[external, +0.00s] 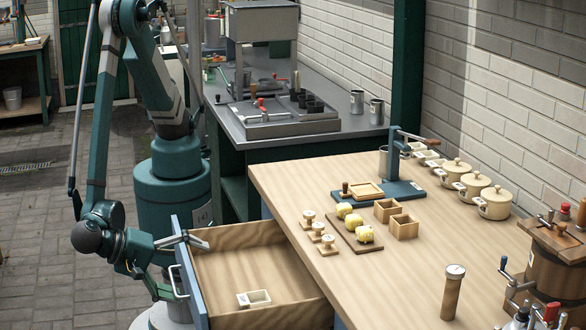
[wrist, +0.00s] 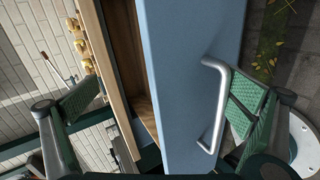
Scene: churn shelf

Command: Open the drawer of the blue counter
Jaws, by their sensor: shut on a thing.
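The drawer (external: 258,258) of the blue counter (external: 290,195) stands well out from under the pale wood worktop in the external view. Its wooden inside shows, with a small cream box (external: 254,299) in it. The drawer's blue front (wrist: 190,60) fills the middle of the wrist view. Its grey metal handle (wrist: 222,95) lies against the right finger. My gripper (external: 180,266) is at the drawer front, its fingers on either side of the front, and it is shut on the handle. The left finger's contact is unclear. Most of the counter's body is hidden.
On the worktop are a board with yellow pieces (external: 355,228), small wooden boxes (external: 404,226), a blue-based press (external: 377,191) and cream pots (external: 456,171). A grey bench (external: 345,125) stands behind. The paved floor (external: 40,245) at left is clear.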

